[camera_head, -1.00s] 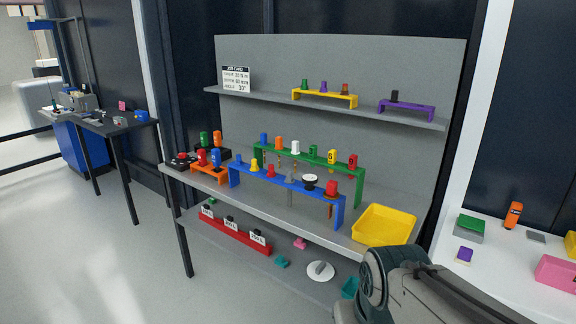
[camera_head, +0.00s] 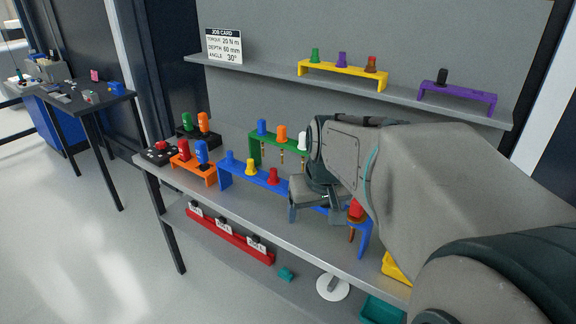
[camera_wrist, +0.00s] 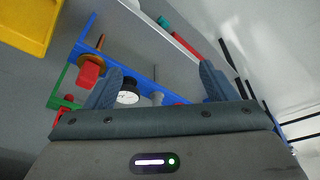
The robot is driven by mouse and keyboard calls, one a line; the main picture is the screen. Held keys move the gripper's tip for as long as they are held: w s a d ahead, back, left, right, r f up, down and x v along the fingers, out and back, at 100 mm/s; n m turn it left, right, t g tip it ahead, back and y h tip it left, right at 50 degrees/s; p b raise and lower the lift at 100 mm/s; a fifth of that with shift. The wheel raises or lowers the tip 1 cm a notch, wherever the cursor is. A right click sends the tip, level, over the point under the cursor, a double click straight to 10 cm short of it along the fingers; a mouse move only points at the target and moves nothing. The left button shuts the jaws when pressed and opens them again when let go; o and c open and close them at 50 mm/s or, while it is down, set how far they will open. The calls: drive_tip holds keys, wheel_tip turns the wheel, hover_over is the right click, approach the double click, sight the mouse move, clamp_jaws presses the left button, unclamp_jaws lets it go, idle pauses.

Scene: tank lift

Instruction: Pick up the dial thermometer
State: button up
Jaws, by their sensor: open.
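A red-capped tool (camera_wrist: 88,72) stands in the rack close to the left finger. A grey piece (camera_wrist: 157,98) is on the thermometer's other side. The green rack (camera_head: 255,150) stands behind. A yellow tray (camera_wrist: 25,22) lies past the rack's end. The upper shelf (camera_head: 270,80) is above.

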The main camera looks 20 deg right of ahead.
drive_tip(key=w+d+r, duration=0.3)
drive_tip(key=w+d, duration=0.6)
drive_tip(key=d, duration=0.1)
drive_tip(key=shift+m+t, duration=0.3)
drive_tip(key=shift+t, duration=0.1)
drive_tip(key=p+x, duration=0.1)
drive_tip(key=x, duration=0.6)
drive_tip(key=shift+f, duration=0.1)
drive_tip(key=shift+w+a+p+x, duration=0.15)
drive_tip(key=shift+p+x, duration=0.1)
drive_tip(key=shift+x, duration=0.8)
drive_tip(key=shift+w+a+p+x, duration=0.1)
drive_tip(key=shift+a+p+x, duration=0.1)
drive_tip(key=shift+x, duration=0.9)
drive_tip(key=shift+w+a+p+x, duration=0.1)
drive_tip(key=shift+p+x, duration=0.15)
drive_tip(key=shift+x, duration=0.8)
drive_tip(key=shift+s, duration=0.1)
drive_tip(key=shift+c, duration=0.4)
drive_tip(key=c, duration=1)
